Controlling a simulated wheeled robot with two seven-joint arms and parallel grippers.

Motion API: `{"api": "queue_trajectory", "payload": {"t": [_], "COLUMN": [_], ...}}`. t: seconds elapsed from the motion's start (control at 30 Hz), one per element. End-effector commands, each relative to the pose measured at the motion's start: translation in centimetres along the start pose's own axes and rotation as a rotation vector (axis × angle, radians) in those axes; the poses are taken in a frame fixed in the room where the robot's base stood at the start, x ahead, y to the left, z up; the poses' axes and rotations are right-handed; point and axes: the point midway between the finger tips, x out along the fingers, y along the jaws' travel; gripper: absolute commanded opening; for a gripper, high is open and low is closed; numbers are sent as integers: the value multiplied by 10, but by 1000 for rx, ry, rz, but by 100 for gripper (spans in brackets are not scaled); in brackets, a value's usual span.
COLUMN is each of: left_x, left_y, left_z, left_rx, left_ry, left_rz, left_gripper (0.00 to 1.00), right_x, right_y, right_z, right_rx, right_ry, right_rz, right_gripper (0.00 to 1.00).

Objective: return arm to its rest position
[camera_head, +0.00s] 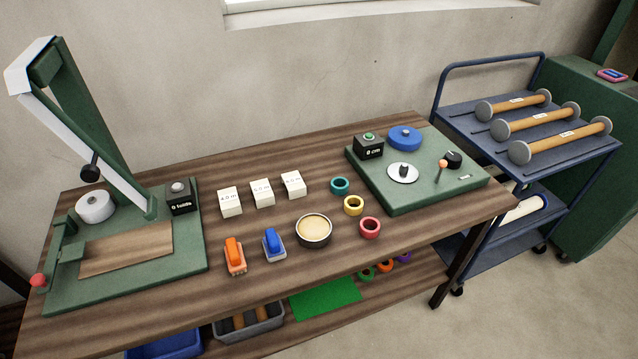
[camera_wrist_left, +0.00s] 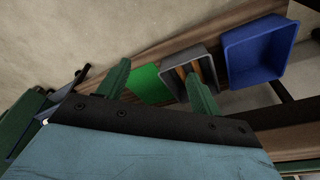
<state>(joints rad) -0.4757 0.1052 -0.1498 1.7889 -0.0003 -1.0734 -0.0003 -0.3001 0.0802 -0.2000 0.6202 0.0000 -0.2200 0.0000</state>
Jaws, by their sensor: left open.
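My left gripper (camera_wrist_left: 160,82) shows in the left wrist view. Its two green fingers are spread wide apart, with nothing held between them. Beyond the fingers are the green mat (camera_wrist_left: 146,86), a grey bin (camera_wrist_left: 205,52) and a blue bin (camera_wrist_left: 258,50) of the lower shelf. The right finger overlaps part of the grey bin in the picture; I see no clear contact. Neither of my grippers shows in the head view, and the right gripper is in no view.
In the head view the wooden workbench (camera_head: 290,262) carries a green press-like fixture (camera_head: 185,250), white boxes, coloured rings, a round tin (camera_head: 314,231) and a green board (camera_head: 420,195). A blue trolley (camera_head: 465,118) with rollers stands right. The bench's front strip is clear.

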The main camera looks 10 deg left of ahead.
Motion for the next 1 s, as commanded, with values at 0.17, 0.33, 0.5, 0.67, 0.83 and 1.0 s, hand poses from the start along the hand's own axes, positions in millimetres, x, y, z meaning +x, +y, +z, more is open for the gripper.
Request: {"api": "queue_trajectory", "payload": {"t": [0.17,0.33,0.5,0.67,0.83,1.0], "left_x": [82,139,178,194,198,198], "left_y": [4,7,8,8,8,8], "left_z": [52,110,172,217,237,238], "left_rx": [7,15,22,28,31,31], "left_ry": [-45,-80,-110,-130,-137,-138], "left_rz": [5,9,12,13,14,14], "left_gripper": [65,65,65,65,65,65], "right_x": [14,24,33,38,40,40], "right_y": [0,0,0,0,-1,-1], "right_z": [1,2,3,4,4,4], "right_rx": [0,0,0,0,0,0], "right_ry": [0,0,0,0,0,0], "right_rz": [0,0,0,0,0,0], "right_gripper": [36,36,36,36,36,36]}}
